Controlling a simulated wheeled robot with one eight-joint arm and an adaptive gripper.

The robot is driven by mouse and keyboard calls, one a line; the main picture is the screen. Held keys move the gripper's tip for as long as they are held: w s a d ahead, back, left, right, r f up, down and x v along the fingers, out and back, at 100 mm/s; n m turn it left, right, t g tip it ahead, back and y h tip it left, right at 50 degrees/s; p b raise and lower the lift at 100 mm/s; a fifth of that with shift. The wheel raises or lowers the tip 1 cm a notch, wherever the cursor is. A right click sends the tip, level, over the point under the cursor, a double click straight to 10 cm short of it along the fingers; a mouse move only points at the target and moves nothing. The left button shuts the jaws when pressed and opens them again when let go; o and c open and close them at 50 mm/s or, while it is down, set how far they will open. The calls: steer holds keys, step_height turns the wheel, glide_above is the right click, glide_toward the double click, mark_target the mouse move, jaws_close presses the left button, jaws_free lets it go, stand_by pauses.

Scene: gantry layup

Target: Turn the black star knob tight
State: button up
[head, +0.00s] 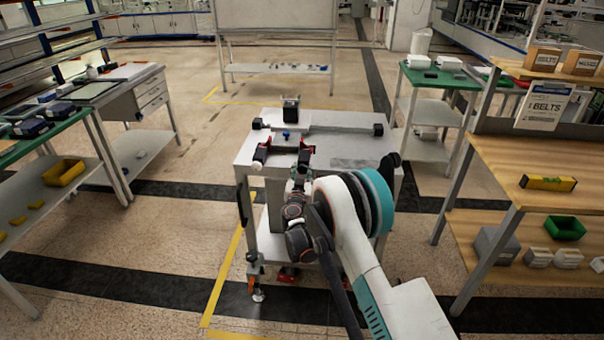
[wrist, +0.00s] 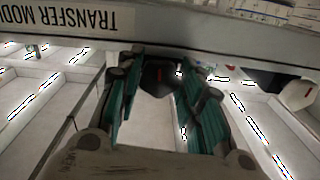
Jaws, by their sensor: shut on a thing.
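In the head view my gripper (head: 299,178) is at the near edge of the grey-topped cart (head: 345,120). The knob cannot be made out there behind my gripper and wrist.
A label reading "TRANSFER MOD" (wrist: 68,17) is on the cart edge. A pale part with a red mark (wrist: 298,95) sits at the right in the wrist view. Red-tipped black parts (head: 262,156) are on the cart top. A wooden bench (head: 525,175) stands right, with open floor between.

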steer(key=shift+f, duration=0.1)
stand_by(0.3)
steer(key=o, duration=1.1)
steer(key=shift+c, duration=0.2)
steer(key=s, duration=1.2)
steer(key=shift+a, duration=0.2)
